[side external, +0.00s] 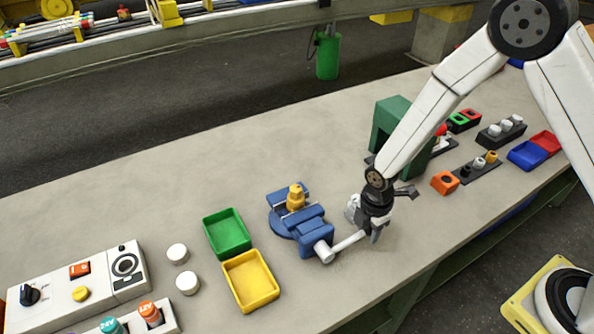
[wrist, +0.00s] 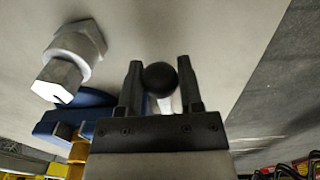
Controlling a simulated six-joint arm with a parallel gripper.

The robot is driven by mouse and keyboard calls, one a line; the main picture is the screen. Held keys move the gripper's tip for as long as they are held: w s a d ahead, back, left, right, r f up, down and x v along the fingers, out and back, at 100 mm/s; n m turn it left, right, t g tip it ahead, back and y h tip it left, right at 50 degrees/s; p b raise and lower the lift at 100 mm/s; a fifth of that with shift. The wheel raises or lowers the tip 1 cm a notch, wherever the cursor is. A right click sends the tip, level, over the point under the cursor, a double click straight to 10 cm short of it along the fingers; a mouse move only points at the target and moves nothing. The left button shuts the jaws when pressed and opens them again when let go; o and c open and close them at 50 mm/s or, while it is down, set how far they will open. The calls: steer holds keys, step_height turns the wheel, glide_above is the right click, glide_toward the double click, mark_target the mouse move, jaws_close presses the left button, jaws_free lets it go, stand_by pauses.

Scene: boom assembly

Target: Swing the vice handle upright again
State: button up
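The blue vice (side external: 314,238) stands on the bench with a yellow part (side external: 295,198) held at its jaws. Its pale handle (side external: 348,243) sticks out to the right, slanting only slightly up in the picture, not upright. My gripper (side external: 375,238) is at the handle's outer end and covers it. In the wrist view, the handle's black ball knob (wrist: 160,78) sits between my two fingers (wrist: 160,85), very close to both. Whether they press on it is unclear. Part of the blue vice (wrist: 75,115) shows at lower left there.
Green (side external: 227,233) and yellow (side external: 250,280) trays and white round pieces (side external: 178,254) lie left of the vice. A green arch-shaped block (side external: 390,125) stands behind my gripper. An orange block (side external: 445,182) is to the right. Bare bench lies in front of my gripper.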

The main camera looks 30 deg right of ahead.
steer(key=shift+c, duration=0.7)
steer(key=shift+r, duration=0.1)
steer(key=shift+r, duration=0.1)
steer(key=shift+a+r, duration=0.15)
steer(key=shift+r, duration=0.4)
steer(key=shift+a+r, duration=0.15)
steer(key=shift+r, duration=0.4)
steer(key=shift+r, duration=0.2)
steer(key=shift+a+r, duration=0.45)
steer(key=shift+r, duration=0.4)
